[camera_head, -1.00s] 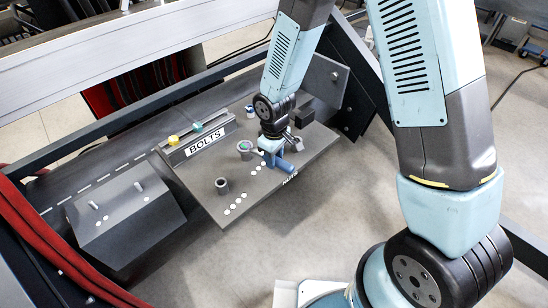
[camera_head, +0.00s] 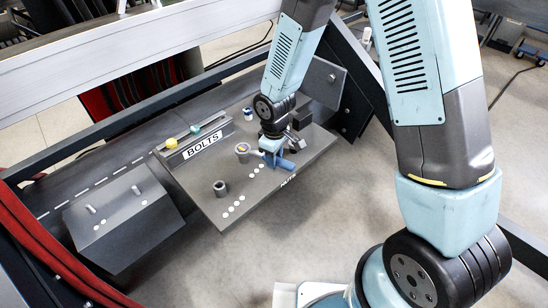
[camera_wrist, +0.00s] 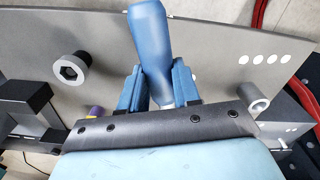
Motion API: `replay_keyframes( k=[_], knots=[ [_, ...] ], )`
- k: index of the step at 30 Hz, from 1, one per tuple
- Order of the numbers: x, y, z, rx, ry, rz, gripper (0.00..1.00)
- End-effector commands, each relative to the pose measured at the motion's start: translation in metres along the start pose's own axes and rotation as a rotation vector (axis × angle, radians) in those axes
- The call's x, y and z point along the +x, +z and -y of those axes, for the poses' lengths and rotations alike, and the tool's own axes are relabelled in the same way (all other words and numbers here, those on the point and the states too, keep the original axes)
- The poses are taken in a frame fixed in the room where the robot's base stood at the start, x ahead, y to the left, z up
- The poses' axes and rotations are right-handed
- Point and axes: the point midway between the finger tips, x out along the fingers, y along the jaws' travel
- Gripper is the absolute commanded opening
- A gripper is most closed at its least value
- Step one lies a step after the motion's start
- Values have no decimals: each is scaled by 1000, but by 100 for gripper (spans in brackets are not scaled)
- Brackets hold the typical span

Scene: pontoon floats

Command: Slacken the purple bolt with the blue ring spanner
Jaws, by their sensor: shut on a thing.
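My gripper (camera_wrist: 149,92) is shut on a thick, rounded blue handle (camera_wrist: 150,32), which I take to be the blue ring spanner's. In the wrist view the handle rises from between the two blue fingers to the top edge. Its ring end is not seen. In the head view the blue piece (camera_head: 286,163) shows at my gripper (camera_head: 271,154), low over the dark board. A small purple piece (camera_wrist: 97,111) peeks out left of the fingers in the wrist view, perhaps the purple bolt. The gripper's dark edge covers most of it.
The tilted grey board (camera_head: 262,186) carries upright collars (camera_head: 220,188) and rows of white dots. A rack labelled BOLTS (camera_head: 203,145) holds a yellow knob (camera_head: 171,142) and a teal one (camera_head: 195,130). A grey box with pegs (camera_head: 120,222) stands left. A dark frame surrounds the work area.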

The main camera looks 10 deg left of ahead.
Motion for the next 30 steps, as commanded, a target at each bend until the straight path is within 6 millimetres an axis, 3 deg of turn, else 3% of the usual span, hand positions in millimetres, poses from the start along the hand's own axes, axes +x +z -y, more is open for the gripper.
replay_keyframes(
  k=[30],
  knots=[
    [0,-1,-14,-114,0,0,0]
  ],
)
